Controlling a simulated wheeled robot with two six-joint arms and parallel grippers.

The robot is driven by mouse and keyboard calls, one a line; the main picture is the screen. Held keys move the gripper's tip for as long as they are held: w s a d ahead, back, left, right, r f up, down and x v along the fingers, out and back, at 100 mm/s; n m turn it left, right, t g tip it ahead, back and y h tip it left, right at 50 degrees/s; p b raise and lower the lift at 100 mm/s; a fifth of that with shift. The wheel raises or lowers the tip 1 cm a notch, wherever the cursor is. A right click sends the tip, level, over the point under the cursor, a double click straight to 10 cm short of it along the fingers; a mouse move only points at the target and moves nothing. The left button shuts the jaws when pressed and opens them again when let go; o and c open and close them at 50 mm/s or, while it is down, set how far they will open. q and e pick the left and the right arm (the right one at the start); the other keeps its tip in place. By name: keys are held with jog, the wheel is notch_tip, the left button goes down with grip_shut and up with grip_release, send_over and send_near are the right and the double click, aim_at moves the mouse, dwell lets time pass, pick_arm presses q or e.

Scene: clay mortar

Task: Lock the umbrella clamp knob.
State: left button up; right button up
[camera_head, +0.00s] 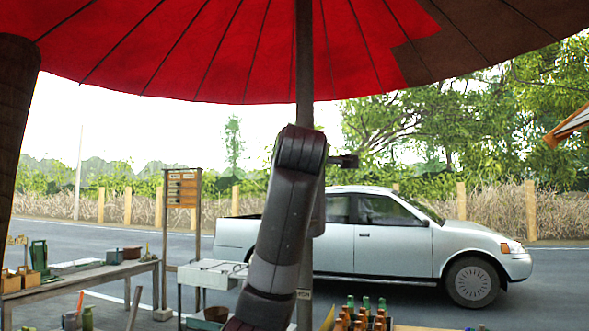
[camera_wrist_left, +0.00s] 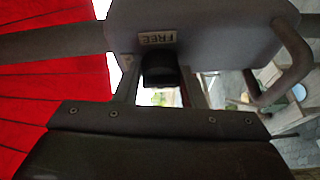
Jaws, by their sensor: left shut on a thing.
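The red umbrella canopy (camera_head: 230,50) spreads open overhead on a dark upright pole (camera_head: 304,60). In the left wrist view the grey clamp body (camera_wrist_left: 200,30) sits on the pole (camera_wrist_left: 50,42), with a bent handle (camera_wrist_left: 292,62) on its right. A label (camera_wrist_left: 157,38) reading FREE shows upside down above the dark knob (camera_wrist_left: 160,70). My left gripper (camera_wrist_left: 160,84) is shut on this knob, one finger on each side. In the head view my left arm covers the clamp and gripper; a small dark part (camera_head: 345,161) sticks out to the right. My right gripper is not in view.
A wooden workbench (camera_head: 100,268) with tools stands at the left, by a wooden notice board (camera_head: 182,190). A crate of bottles (camera_head: 362,318) is at the bottom. A silver pickup (camera_head: 390,240) stands on the road behind.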

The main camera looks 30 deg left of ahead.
pick_arm(q)
jog(key=o, duration=1)
jog(key=b+v, duration=0.9)
jog(key=v, duration=0.8)
jog(key=shift+s+d+f+b, duration=0.1)
jog(key=shift+s+b, duration=0.05)
jog(key=shift+b, duration=0.2)
